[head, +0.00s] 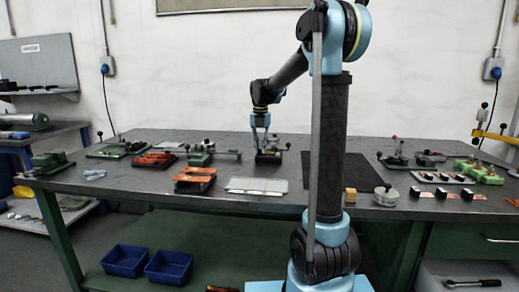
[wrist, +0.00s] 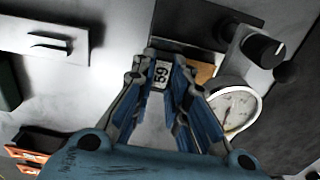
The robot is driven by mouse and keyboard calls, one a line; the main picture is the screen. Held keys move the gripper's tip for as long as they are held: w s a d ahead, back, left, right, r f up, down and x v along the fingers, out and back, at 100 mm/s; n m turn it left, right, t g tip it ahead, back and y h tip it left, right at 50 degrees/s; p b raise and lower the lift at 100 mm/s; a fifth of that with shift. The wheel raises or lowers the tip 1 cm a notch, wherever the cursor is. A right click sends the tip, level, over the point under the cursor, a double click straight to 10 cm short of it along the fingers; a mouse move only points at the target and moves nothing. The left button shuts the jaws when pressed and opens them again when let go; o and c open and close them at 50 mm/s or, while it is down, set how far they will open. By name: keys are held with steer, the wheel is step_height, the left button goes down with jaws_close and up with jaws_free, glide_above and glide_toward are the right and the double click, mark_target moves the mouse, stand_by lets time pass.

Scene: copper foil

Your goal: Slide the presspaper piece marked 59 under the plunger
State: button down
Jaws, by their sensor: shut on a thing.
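The piece marked 59 (wrist: 160,75) shows in the wrist view as a pale label with dark digits, between my fingers. My gripper (wrist: 164,60) is shut on it; it also shows in the head view (head: 261,139), low over a small dark device (head: 268,157) at the back middle of the table. A tan flat part (wrist: 203,73) shows just right of the fingers; I cannot tell whether it belongs to the piece. A round white dial gauge (wrist: 233,106) is close on the right. The plunger cannot be made out, so its relation to the piece is unclear.
A pale plate with slots (wrist: 45,45) lies at left. In the head view, a white tray (head: 257,186) and orange stacks (head: 195,177) lie nearer the front. A tan block (head: 350,195) stands right of my arm.

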steer(key=shift+d, duration=0.25)
stand_by(0.5)
steer(key=c, duration=1.9)
jaws_free()
steer(key=shift+r, duration=0.15)
steer(key=shift+r, duration=1.3)
steer(key=o, duration=0.6)
steer(key=shift+c, duration=0.2)
